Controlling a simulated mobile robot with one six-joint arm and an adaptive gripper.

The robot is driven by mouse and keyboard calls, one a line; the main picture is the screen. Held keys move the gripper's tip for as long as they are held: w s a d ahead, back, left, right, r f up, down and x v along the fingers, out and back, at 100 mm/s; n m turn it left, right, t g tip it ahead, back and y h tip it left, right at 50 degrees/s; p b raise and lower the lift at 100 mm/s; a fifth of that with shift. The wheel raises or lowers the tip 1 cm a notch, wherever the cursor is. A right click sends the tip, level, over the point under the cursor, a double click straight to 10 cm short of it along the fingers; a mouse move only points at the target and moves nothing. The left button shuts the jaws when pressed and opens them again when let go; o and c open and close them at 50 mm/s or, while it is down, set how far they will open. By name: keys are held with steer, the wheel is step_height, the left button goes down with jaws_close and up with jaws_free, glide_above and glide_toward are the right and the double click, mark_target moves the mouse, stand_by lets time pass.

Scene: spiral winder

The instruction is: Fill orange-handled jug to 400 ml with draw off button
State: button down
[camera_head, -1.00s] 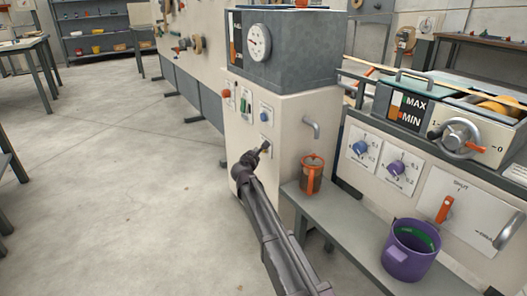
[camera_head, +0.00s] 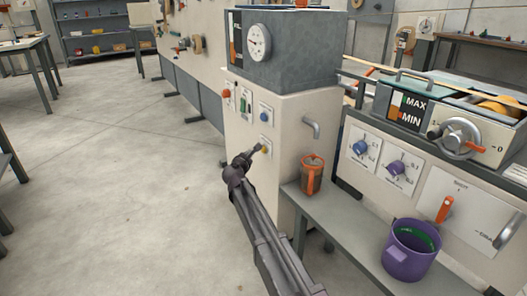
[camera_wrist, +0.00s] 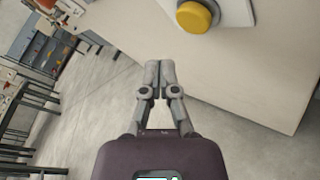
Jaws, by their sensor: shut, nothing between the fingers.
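The orange-handled jug (camera_head: 311,178) stands upright on the grey bench, below the grey spout (camera_head: 311,127). Its level and scale are too small to read. A yellow button (camera_head: 264,148), likely the draw off button, sits on a pale plate on the cream cabinet front, left of the spout. It also shows large at the top of the wrist view (camera_wrist: 194,16). My gripper (camera_head: 254,153) is just left of the button in the head view. In the wrist view my gripper (camera_wrist: 160,76) is shut and empty, its fingertips apart from the button.
A purple bucket (camera_head: 410,252) stands on the grey bench (camera_head: 345,226) at the right. A dial gauge (camera_head: 257,42) is on the grey tank above the cabinet. Several knobs and switches are on the panels nearby. The floor at left is clear.

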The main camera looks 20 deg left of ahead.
steer(key=shift+s+a, duration=0.8)
steer(key=shift+s, duration=0.1)
